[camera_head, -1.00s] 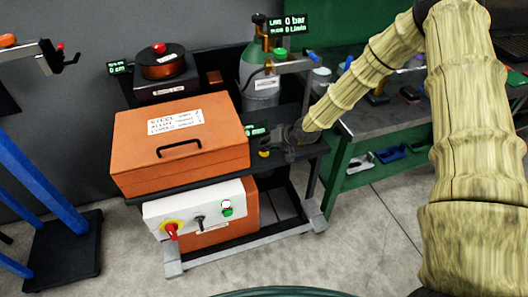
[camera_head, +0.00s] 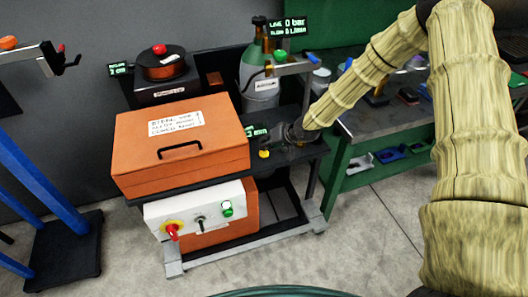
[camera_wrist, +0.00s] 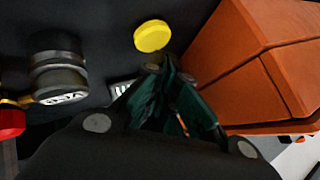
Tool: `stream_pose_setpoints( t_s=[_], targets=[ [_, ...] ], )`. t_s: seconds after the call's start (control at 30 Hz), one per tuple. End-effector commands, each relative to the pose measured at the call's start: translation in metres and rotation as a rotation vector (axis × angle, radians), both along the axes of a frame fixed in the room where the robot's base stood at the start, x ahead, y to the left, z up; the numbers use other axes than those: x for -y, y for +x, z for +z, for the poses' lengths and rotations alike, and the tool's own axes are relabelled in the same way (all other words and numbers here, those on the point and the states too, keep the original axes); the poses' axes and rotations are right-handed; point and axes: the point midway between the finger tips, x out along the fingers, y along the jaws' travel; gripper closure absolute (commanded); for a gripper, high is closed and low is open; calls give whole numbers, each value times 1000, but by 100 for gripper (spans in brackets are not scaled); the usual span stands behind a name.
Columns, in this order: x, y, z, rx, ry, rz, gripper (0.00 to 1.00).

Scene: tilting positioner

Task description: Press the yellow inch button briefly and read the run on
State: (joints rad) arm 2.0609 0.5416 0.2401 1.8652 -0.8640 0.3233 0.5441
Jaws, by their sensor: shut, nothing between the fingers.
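The yellow button (camera_head: 264,154) sits at the front edge of the dark cart shelf, right of the orange case. In the wrist view the yellow button (camera_wrist: 152,36) is a round cap just beyond my fingertips. My gripper (camera_head: 284,141) is shut and empty, low over the shelf beside the button. In the wrist view its fingertips (camera_wrist: 166,68) appear just below the cap, with a small gap in the picture. Contact cannot be judged. A small green readout (camera_head: 258,132) behind the button is partly hidden and seems to end in "mm".
The orange case (camera_head: 180,150) stands close left of my gripper. A gas cylinder (camera_head: 262,85) stands behind. A black-topped spool unit (camera_head: 162,66) has a small readout (camera_head: 120,70). A white panel (camera_head: 200,212) carries a red-and-yellow switch and a green button. Clear floor lies in front.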

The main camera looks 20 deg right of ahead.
Motion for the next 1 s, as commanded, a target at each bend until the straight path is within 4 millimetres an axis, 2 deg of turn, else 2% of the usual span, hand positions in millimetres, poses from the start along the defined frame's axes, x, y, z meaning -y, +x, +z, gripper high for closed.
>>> stream_pose_setpoints(
  t_s=[0.47, 1.0],
  targets=[
    [0, 0, 6, 0, -1, 1, 100],
    [0, 0, 45, 1, -1, 0, 100]
  ],
)
